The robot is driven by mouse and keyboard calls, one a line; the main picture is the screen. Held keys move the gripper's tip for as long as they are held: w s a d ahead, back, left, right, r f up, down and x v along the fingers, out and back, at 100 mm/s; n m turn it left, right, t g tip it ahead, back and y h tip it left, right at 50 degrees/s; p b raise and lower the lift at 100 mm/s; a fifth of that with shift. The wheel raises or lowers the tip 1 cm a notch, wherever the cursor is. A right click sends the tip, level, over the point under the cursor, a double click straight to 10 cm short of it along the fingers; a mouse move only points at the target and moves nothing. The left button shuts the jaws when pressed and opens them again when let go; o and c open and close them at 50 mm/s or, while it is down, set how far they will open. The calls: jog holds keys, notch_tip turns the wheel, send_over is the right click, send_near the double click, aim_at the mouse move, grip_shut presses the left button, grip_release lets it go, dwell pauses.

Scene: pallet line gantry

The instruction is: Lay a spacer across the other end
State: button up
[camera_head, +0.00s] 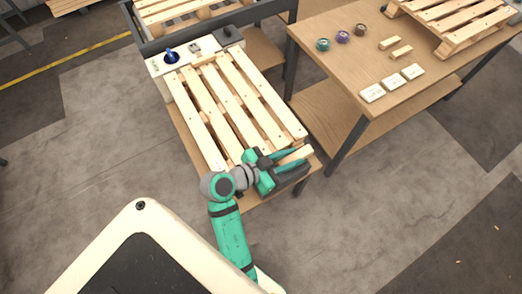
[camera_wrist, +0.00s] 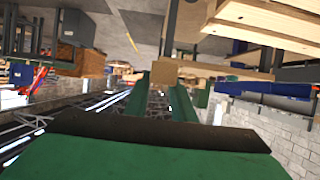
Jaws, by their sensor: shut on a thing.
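The slatted wooden pallet (camera_head: 232,88) lies on a low wooden table in the middle of the head view. A short pale wood piece, apparently a spacer (camera_head: 203,59), lies at its far end. My gripper (camera_head: 291,158) is at the pallet's near right corner, shut on another pale wooden spacer (camera_head: 297,156). In the wrist view the spacer's end (camera_wrist: 178,73) shows between my green fingers (camera_wrist: 167,102). Pallet boards (camera_wrist: 270,22) show close by at the upper right there. I cannot tell whether the held spacer touches the pallet.
A side table (camera_head: 350,65) at the right holds two loose wooden sticks (camera_head: 395,48), three tape-like rolls (camera_head: 343,37), three white cards (camera_head: 393,81) and another pallet (camera_head: 460,20). Floor at the left is clear.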

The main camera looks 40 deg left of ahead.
jog(key=a+f, duration=0.2)
jog(key=a, duration=0.2)
jog(key=a+f, duration=0.3)
jog(key=a, duration=0.1)
jog(key=a+f, duration=0.3)
jog(key=a, duration=0.1)
jog(key=shift+w+a+f, duration=0.25)
jog(key=shift+w+a, duration=0.05)
jog(key=shift+w, duration=0.05)
jog(key=shift+a+f, duration=0.45)
jog(key=shift+f, duration=1.75)
jog(key=o, duration=1.1)
jog(key=shift+c, duration=0.2)
